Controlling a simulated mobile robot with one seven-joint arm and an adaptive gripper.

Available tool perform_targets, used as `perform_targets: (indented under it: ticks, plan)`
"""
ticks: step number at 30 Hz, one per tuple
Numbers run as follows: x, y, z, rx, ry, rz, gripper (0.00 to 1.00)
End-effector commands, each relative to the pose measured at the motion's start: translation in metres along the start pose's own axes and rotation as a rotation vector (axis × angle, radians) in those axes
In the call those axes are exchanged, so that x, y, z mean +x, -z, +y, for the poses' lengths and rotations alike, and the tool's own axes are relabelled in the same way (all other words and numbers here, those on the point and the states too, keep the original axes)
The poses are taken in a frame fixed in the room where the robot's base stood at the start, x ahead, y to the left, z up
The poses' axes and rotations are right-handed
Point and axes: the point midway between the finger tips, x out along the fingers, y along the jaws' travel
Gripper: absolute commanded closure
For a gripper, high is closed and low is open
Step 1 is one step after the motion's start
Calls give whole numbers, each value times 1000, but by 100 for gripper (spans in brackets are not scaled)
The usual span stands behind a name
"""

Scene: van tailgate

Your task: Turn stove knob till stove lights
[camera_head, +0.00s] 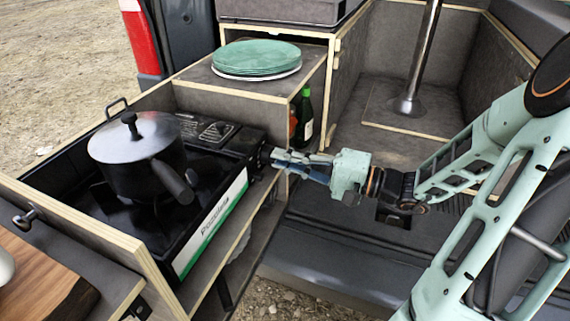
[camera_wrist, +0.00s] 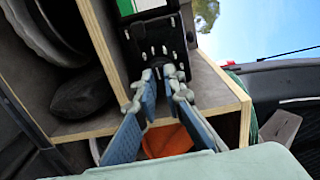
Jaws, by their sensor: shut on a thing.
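The black camping stove (camera_head: 215,215) sits in the pull-out drawer, its front strip white and green. A black pot with a grey lid (camera_head: 135,140) stands on it and covers part of the burner area. The stove knob (camera_head: 265,153) is on the black control end at the stove's right. My gripper (camera_head: 274,160) reaches it from the right, its blue fingers closed around it. In the wrist view my gripper (camera_wrist: 164,78) has both fingertips against the black control panel (camera_wrist: 158,42), and the knob is largely hidden between them. I see no flame; the pot blocks much of the burner.
Green plates (camera_head: 256,58) are stacked on the cabinet top behind the stove. A green bottle (camera_head: 304,116) stands in the cubby below, close to my gripper. The wooden drawer edge (camera_head: 100,235) runs along the near side. The van floor to the right is mostly clear.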

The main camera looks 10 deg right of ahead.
Motion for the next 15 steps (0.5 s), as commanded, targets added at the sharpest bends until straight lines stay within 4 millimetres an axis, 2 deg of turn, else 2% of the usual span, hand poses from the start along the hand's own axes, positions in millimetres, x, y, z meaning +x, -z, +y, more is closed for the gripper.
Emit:
perform_targets:
  ticks: [1,15]
  plan:
    - [0,-1,5,-47,-3,-1,100]
    - [0,0,6,-412,-3,-1,100]
